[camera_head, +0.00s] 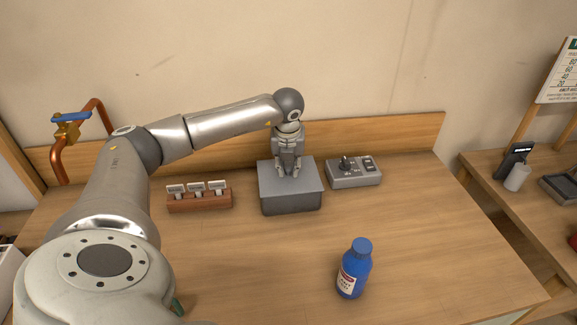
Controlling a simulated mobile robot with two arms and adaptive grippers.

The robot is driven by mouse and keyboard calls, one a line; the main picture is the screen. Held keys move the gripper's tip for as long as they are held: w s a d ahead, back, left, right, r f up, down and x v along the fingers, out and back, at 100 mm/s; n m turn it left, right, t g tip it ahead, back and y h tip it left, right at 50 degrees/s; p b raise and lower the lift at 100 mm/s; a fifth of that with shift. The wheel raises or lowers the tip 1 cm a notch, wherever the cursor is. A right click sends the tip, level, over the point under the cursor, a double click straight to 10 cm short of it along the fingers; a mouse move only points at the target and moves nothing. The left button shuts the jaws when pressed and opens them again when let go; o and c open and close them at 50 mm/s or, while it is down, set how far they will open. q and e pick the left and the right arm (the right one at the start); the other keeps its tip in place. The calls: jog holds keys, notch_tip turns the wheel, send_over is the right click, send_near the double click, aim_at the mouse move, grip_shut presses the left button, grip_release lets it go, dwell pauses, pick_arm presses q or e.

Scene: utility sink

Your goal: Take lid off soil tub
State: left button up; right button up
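The soil tub (291,204) is a dark grey box on the wooden counter, near the back middle. Its flat lighter grey lid (306,187) sits on top and covers the tub's inside. My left gripper (288,172) points down over the middle of the lid, with its fingertips at or just above the lid surface. The fingers look a little apart, but the view is too small to tell if they hold a knob or handle between them. My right gripper is not in view.
A wooden block with several white tags (199,200) stands left of the tub. A grey control box (353,172) stands close on its right. A blue bottle (354,268) stands at the front right. The counter (440,225) is clear at the right and front middle.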

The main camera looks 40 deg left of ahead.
pick_arm(q)
grip_shut()
jog(key=shift+r, duration=0.1)
